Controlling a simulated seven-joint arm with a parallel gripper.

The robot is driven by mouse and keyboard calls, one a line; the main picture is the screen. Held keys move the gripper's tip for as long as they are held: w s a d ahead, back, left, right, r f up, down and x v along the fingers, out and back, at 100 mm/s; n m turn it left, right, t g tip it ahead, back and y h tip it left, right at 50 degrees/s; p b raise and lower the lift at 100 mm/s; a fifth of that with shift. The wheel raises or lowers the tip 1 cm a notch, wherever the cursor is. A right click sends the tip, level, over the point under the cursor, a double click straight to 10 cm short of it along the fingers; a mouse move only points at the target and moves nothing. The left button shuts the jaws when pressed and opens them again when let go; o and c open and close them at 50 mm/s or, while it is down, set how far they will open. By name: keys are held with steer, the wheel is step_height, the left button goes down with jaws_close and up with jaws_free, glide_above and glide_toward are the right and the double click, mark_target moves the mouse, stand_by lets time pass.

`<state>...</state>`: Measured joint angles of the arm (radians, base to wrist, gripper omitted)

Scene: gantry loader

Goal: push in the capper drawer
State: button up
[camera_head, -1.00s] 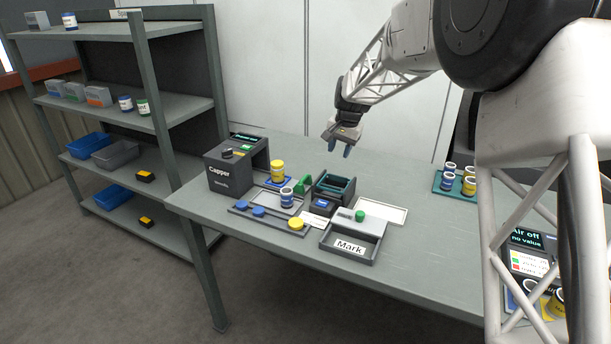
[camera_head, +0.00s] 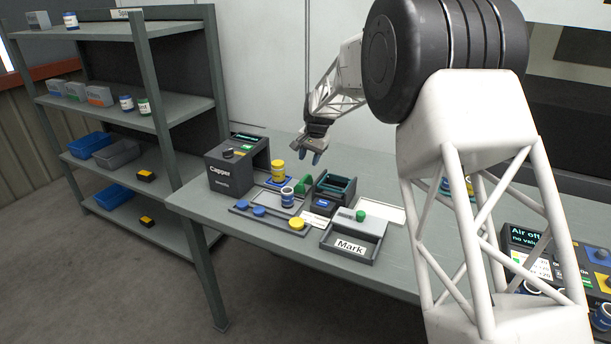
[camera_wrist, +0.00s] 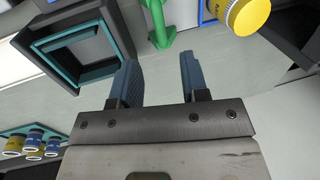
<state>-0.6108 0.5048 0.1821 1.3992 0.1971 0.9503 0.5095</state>
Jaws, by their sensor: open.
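The dark grey capper (camera_head: 222,176), labelled "Capper", stands at the left end of the grey workbench. A blue-edged tray (camera_head: 265,182), which looks like its drawer, sticks out on its right side with a yellow jar (camera_head: 278,170) on it. The jar also shows at the top of the wrist view (camera_wrist: 250,14). My gripper (camera_head: 311,157) is in the air above the back of the bench, right of the jar and apart from it. Its blue fingers (camera_wrist: 156,80) are spread with nothing between them. The joint between tray and capper is hard to make out.
A green upright (camera_head: 303,185) and a dark teal-rimmed box (camera_head: 334,188) stand right of the jar. A blue-and-white jar (camera_head: 287,197) and a rail with caps (camera_head: 258,212) lie in front. The "Mark" tray (camera_head: 345,246) is at the bench front.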

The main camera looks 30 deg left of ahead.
mark_target(305, 177)
steer(key=shift+a+f, duration=0.25)
steer(key=shift+f, duration=1)
steer(key=shift+a+f, duration=0.25)
steer(key=shift+f, duration=1.05)
steer(key=shift+a+f, duration=0.25)
steer(key=shift+f, duration=1)
steer(key=shift+c, duration=0.4)
jaws_close()
